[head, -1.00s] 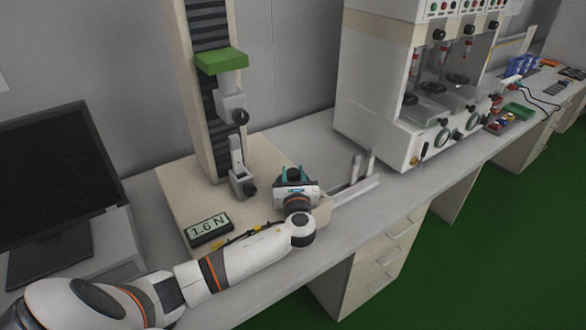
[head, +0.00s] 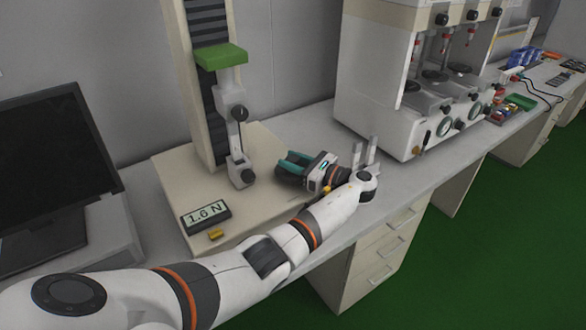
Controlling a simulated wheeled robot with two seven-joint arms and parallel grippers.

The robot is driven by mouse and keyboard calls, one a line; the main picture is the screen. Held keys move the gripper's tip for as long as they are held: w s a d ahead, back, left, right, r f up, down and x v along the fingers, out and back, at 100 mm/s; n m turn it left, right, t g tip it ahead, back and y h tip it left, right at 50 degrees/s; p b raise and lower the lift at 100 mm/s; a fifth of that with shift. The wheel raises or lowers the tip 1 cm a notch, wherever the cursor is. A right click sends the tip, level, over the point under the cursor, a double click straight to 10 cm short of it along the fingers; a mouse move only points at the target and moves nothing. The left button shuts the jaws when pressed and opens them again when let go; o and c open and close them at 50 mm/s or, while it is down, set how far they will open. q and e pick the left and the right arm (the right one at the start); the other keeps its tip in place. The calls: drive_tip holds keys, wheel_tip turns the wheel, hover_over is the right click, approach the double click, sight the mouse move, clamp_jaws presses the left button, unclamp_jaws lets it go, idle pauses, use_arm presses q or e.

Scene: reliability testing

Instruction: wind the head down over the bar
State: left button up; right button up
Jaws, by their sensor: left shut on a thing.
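The head, a block with a green top (head: 220,56), sits on the column of the test stand. Its upper grip (head: 232,102) hangs below, with a dark knob. The thin grey bar (head: 237,145) stands upright in the lower grip (head: 240,172). Its top is at the bottom of the upper grip; I cannot tell whether it is inside. My left gripper (head: 290,165), with teal fingers, is over the right part of the base, shut on a dark knob or handle that it mostly hides. My right gripper is not in view.
The pale base (head: 175,180) carries a display reading 1.6 N (head: 207,215) and a small yellow piece (head: 215,235). A monitor (head: 55,185) stands left. Two grey uprights (head: 365,155) and a white machine (head: 375,110) are right of my gripper.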

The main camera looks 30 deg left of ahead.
use_arm(q)
drive_tip(key=shift+n+g+h+b, duration=0.3)
drive_tip(key=shift+n+g+b, duration=1.2)
drive_tip(key=shift+g+b, duration=0.6)
drive_tip(key=o, duration=1)
drive_tip(key=shift+c, duration=0.2)
drive_tip(key=shift+p, duration=0.3)
